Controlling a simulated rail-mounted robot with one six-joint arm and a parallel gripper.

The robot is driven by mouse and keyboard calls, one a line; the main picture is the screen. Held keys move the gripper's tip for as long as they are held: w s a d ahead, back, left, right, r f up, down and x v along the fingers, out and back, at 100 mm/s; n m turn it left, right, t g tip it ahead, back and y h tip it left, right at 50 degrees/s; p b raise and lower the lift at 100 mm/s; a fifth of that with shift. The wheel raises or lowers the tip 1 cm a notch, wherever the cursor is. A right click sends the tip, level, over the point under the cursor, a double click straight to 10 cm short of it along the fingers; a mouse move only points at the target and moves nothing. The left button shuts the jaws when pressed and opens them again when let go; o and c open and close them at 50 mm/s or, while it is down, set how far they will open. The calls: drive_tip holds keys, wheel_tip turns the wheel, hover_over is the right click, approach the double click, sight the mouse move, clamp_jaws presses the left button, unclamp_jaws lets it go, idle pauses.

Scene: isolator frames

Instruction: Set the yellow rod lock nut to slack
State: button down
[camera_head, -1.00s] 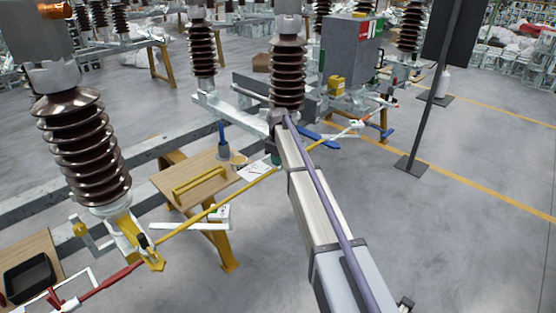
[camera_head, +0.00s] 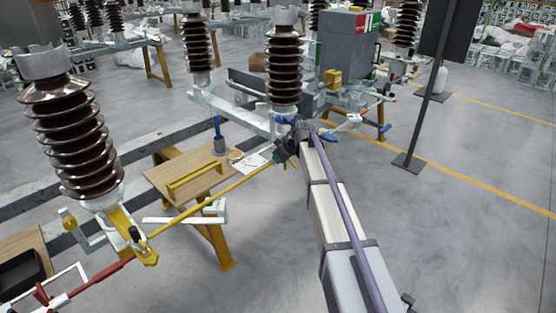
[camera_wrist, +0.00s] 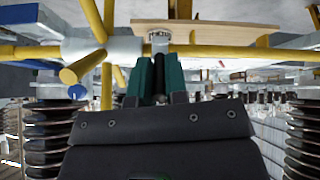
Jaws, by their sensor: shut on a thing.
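The yellow rod (camera_head: 222,190) runs from a yellow bracket at the lower left up to my gripper. In the wrist view the yellow rod (camera_wrist: 225,52) crosses the upper part from side to side. A small pale metal piece with dark lettering, which looks like the lock nut (camera_wrist: 160,40), sits on the rod straight ahead of the fingers. My gripper (camera_wrist: 159,62) has its two teal fingers close together, shut at this piece; the exact contact is hidden. In the head view my gripper (camera_head: 291,150) is small and dark, beside the rod's far end.
A silver hub with yellow arms (camera_wrist: 100,48) is close left of the fingers. Brown ribbed insulators (camera_head: 284,70) stand behind my gripper. A wooden board (camera_head: 165,180) lies below the rod.

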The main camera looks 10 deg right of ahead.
drive_tip(key=shift+s+d+f+t+y+b, duration=0.15)
drive_tip(key=shift+s+f+t+y+b, duration=0.15)
drive_tip(key=shift+t+y+b, duration=0.35)
drive_tip(key=shift+t, duration=0.25)
drive_tip(key=shift+r, duration=0.1)
drive_tip(key=c, duration=1.1)
unclamp_jaws()
drive_tip(key=shift+c, duration=0.2)
drive_tip(key=p+v, duration=0.7)
drive_tip(key=v, duration=0.3)
drive_tip(key=shift+r, duration=0.3)
drive_tip(key=shift+s+d, duration=0.1)
drive_tip(key=shift+s, duration=0.05)
